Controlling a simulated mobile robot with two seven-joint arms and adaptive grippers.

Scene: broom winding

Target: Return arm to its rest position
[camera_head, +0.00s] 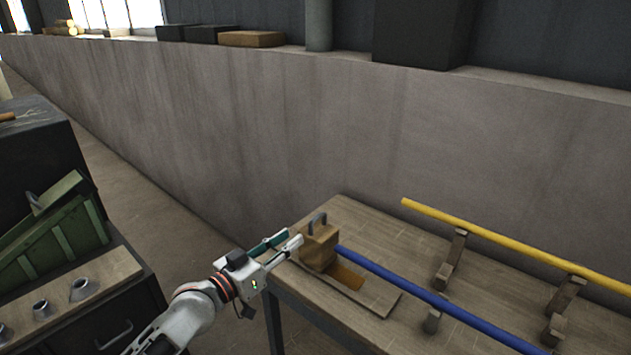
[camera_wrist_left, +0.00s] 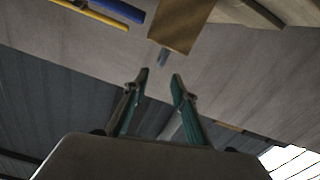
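My left gripper (camera_head: 284,246) is beside the left end of the wooden table in the head view, close to a brown block (camera_head: 319,247) with a grey metal loop on top. In the left wrist view my left gripper (camera_wrist_left: 160,78) has its two green-lined fingers apart with nothing between them. The brown block also shows ahead of the fingers in the left wrist view (camera_wrist_left: 183,22). A blue pole (camera_head: 430,298) runs from the block toward the lower right. My right gripper is in neither view.
The wooden table (camera_head: 375,222) also bears a yellow pole (camera_head: 510,243) on wooden supports (camera_head: 450,262). At left, a dark cabinet (camera_head: 105,325) carries a green crate (camera_head: 55,235) and several metal cups (camera_head: 83,289). A concrete wall (camera_head: 270,130) stands behind. Floor shows between cabinet and table.

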